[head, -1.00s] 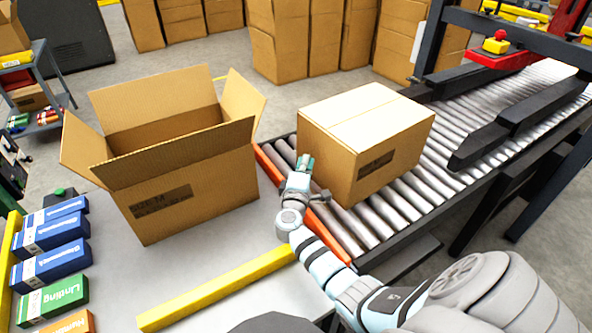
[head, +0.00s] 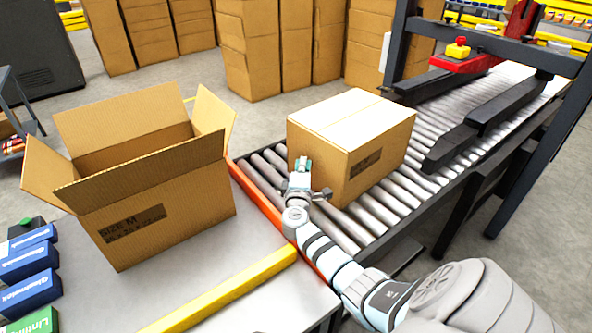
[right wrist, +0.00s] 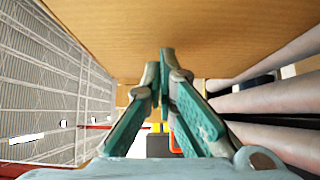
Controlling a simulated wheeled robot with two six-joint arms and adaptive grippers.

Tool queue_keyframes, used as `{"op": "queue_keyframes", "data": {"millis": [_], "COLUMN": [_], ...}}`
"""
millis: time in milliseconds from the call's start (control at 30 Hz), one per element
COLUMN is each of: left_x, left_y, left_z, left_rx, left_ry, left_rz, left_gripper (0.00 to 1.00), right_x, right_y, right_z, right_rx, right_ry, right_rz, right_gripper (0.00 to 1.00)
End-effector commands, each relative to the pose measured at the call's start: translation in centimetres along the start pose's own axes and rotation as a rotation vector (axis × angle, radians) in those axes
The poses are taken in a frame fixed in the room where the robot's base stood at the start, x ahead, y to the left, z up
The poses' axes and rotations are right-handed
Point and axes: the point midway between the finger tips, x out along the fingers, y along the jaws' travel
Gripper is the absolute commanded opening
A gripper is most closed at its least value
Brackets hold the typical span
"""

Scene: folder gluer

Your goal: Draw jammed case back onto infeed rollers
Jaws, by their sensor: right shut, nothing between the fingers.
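The closed, taped cardboard case (head: 340,135) sits upright on the infeed rollers (head: 375,212), at their near end. Its side fills the top of the right wrist view (right wrist: 190,30). My left gripper is out of view.
A large open carton (head: 150,215) stands on the grey table left of the rollers. An orange strip (head: 262,205) edges the conveyor and a yellow rail (head: 225,290) edges the table. Black side guides (head: 480,120) and a red head (head: 475,62) lie beyond the case. Blue boxes (head: 28,275) are at left.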

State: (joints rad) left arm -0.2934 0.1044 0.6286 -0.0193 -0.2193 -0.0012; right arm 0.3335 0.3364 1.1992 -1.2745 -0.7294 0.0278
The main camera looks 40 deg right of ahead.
Motion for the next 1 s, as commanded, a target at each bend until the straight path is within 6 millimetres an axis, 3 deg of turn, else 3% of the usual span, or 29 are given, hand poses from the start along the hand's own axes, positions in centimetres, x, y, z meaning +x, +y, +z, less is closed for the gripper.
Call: {"op": "queue_keyframes", "data": {"millis": [367,500,700,800,1000], "left_x": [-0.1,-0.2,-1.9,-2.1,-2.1], "left_y": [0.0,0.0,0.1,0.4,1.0], "left_z": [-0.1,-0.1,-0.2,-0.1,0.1], "left_rx": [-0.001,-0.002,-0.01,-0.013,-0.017], "left_ry": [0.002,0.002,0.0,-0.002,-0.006], "left_rz": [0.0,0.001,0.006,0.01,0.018], "left_gripper": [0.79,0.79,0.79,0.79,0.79], "right_x": [-0.8,-3.1,-9.3,-11.4,-13.0], "right_y": [0.1,0.1,0.3,0.2,0.1], "right_z": [-0.8,-2.8,-2.6,-2.6,-2.6], "right_rx": [0.002,0.005,0.001,0.001,0.0], "right_ry": [0.002,-0.001,-0.002,-0.003,-0.004], "right_rz": [0.0,-0.001,-0.003,-0.002,0.001], "right_gripper": [0.0,0.0,0.0,0.0,0.0]}}
